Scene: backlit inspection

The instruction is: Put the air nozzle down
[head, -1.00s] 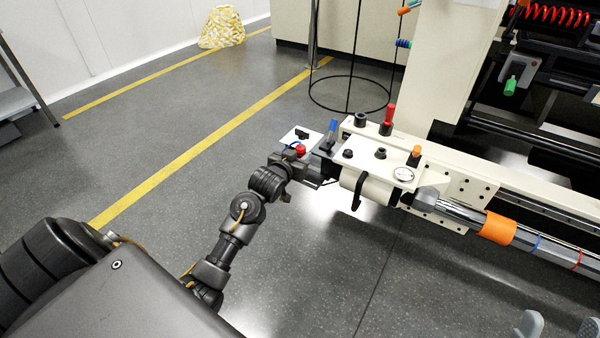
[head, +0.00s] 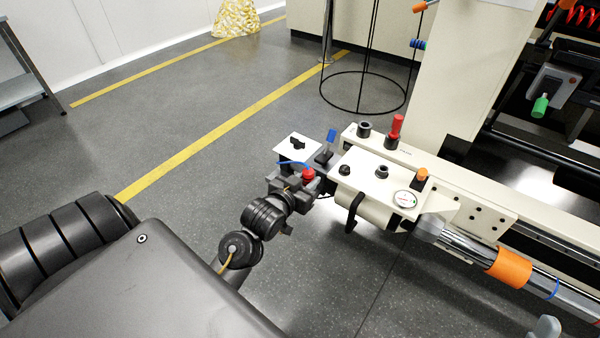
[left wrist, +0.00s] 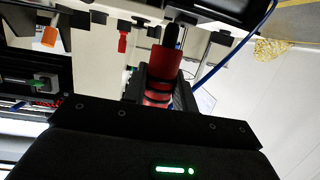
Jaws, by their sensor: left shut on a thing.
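The air nozzle appears as a red body (head: 308,175) in the head view, with a thin blue hose beside it. In the left wrist view the red nozzle (left wrist: 162,68) with a dark tip sits between my fingers. My left gripper (head: 302,187) is shut on it, beside the left end of the cream machine beam and near a small white plate (head: 291,150). Whether the nozzle touches anything below is hidden by the gripper. My right gripper is not in view.
The cream machine unit (head: 365,170) carries dark knobs, a red handle (head: 395,127), an orange knob (head: 421,176) and a gauge (head: 404,199). A blue-topped lever (head: 330,137) stands close to my left gripper. A black wire stand (head: 362,95) is behind. Open floor lies left.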

